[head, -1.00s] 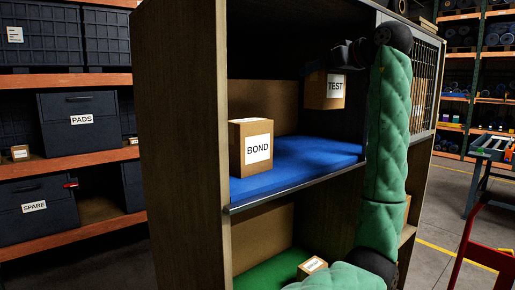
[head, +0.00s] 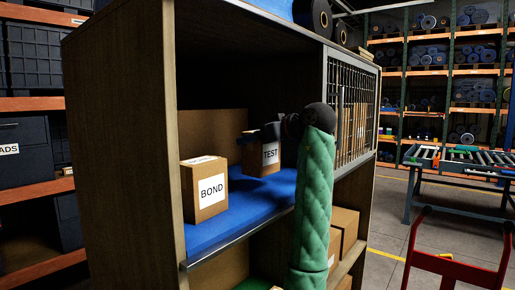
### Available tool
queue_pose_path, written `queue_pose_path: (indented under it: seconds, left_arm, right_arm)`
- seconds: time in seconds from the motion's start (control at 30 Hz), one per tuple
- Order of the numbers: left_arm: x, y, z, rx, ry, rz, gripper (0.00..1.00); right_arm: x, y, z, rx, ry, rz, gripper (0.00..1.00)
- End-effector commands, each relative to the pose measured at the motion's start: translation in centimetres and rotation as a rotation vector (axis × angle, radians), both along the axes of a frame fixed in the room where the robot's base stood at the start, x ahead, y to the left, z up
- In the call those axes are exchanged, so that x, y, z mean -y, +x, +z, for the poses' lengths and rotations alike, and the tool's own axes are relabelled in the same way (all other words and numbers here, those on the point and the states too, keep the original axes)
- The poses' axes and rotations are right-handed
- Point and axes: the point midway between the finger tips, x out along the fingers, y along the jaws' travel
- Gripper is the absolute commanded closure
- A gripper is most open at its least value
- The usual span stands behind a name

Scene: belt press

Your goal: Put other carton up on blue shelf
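The blue shelf (head: 225,228) is the blue-covered board in the open left bay of the wooden cabinet. The BOND carton (head: 204,189) stands upright on it near the left front. The TEST carton (head: 262,157) is upright, behind and right of BOND, with a gap between them. Its base is at or just above the blue surface; I cannot tell if it touches. My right gripper (head: 262,132) is at the top of the TEST carton and looks shut on it, its fingers partly hidden. My green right arm rises in front of the shelf's right part. My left gripper is out of view.
The cabinet's side wall (head: 128,150) bounds the bay at left. A wire-mesh door (head: 350,107) is at right. More cartons (head: 342,228) sit lower right. A red hand truck (head: 455,268) and a roller table (head: 450,170) stand on the floor at right.

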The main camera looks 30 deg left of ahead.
Motion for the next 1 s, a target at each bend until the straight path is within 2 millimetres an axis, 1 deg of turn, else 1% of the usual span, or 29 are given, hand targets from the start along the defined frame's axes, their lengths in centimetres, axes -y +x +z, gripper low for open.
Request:
queue_pose_path:
  seconds: [0.13, 0.4, 0.53, 0.77, 0.9, 0.93, 0.97, 1.0]
  left_arm:
    - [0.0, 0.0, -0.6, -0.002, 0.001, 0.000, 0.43]
    - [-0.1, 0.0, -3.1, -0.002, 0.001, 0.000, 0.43]
    - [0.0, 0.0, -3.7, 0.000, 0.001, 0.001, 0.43]
    - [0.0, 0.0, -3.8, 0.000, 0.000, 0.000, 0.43]
    - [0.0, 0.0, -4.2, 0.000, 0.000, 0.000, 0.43]
    - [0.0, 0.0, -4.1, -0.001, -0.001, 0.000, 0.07]
    - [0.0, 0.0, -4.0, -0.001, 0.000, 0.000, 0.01]
    - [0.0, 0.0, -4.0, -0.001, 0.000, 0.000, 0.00]
  right_arm:
    - [0.0, -0.1, 0.7, -0.001, 0.000, 0.000, 0.85]
    - [-0.2, 0.0, 2.2, 0.000, 0.002, -0.001, 0.85]
    - [-0.3, 0.0, 2.3, 0.000, 0.002, -0.001, 0.85]
    - [-0.2, -0.1, 2.3, -0.001, 0.001, -0.001, 0.85]
    - [0.0, -0.1, 1.9, -0.001, 0.000, -0.001, 0.85]
    - [0.0, -0.1, 1.9, -0.001, 0.000, 0.000, 0.85]
    - [0.0, -0.1, 2.0, -0.001, 0.000, 0.000, 0.85]
    - [0.1, -0.1, 2.0, -0.001, 0.000, 0.000, 0.85]
